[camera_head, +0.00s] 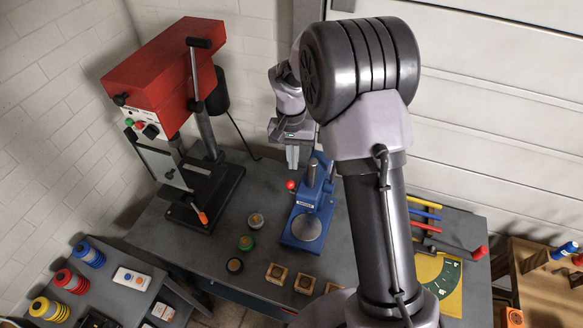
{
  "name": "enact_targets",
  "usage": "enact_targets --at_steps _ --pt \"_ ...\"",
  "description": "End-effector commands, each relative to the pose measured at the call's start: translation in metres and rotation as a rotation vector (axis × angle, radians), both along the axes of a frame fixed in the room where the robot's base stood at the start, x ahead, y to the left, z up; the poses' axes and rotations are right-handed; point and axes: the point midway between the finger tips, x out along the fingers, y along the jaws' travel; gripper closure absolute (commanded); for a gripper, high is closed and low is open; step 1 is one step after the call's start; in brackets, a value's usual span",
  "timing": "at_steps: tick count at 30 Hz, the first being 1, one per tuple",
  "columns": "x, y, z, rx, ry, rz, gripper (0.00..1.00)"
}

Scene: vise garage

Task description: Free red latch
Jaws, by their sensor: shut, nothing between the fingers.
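My gripper (292,158) is shut and empty, pointing down above the workbench, next to the top of the blue press (302,228). A red ball knob (291,185) shows at the left of the press, just below my fingertips in the picture; I cannot tell the gap. At the right, a red handle (480,252) ends a dark lever beside a yellow plate (447,284) with a dark dial. A red bar (424,226) lies among coloured bars there. I cannot tell which red part is the latch. My arm hides part of the bench.
A red drill press (165,65) stands at the back left. Several round pieces and wooden blocks (276,273) sit along the bench's front. A lower table (128,300) with coloured spools is at left, a wooden rack (545,268) at right. The bench (165,240) has bare room left.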

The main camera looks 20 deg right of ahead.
Motion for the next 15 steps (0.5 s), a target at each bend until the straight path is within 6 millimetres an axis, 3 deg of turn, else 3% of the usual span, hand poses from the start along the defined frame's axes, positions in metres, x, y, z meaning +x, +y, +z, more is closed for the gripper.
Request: enact_targets --at_steps 6,15 --pt "-0.022 0.009 -0.002 -0.001 -0.002 0.001 1.00" --pt "-0.025 0.011 -0.003 0.000 -0.002 0.000 1.00"
